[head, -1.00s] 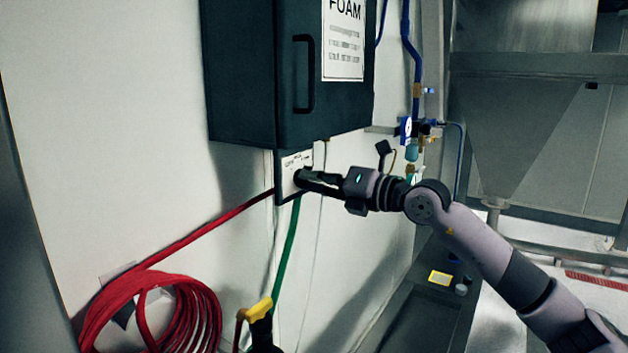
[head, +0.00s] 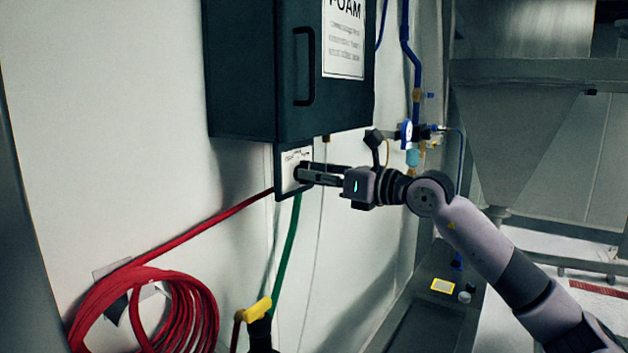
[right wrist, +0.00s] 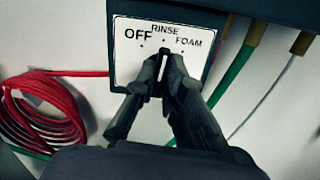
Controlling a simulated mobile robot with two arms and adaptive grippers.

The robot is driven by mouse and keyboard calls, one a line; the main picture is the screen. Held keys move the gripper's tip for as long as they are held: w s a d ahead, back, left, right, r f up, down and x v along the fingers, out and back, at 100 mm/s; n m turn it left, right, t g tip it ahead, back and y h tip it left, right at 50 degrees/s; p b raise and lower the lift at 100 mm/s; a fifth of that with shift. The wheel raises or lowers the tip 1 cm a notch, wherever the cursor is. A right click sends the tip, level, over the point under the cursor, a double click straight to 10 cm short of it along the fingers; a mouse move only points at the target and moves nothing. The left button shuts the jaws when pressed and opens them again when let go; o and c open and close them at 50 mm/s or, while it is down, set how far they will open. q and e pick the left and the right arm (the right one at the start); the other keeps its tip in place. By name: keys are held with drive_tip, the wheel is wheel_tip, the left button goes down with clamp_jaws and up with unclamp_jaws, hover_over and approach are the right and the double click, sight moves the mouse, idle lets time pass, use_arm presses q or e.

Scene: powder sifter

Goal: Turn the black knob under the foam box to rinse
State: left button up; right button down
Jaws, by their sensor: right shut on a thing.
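The dark foam box (head: 255,80) hangs on the wall in the head view. Below it is a white label plate (head: 292,158), which also shows in the right wrist view (right wrist: 125,66) with OFF at left, RINSE at top and FOAM at right. My right gripper (head: 303,173) reaches the plate from the right. In the right wrist view its fingers (right wrist: 165,66) are closed around the black knob, which they mostly hide. A pale strip between the fingertips points up, roughly toward RINSE; I cannot tell for sure that it is the knob's mark. My left gripper is not in view.
A red hose (head: 215,227) runs from the plate to a coil (head: 150,310) on the wall. A green hose (head: 287,245) hangs below the plate, beside a yellow-handled fitting (head: 257,309). Blue pipes and valves (head: 407,130) are behind my right wrist.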

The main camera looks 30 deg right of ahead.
drive_tip(key=shift+n, duration=0.6)
drive_tip(key=c, duration=1.7)
unclamp_jaws()
drive_tip(key=shift+v, duration=6.05)
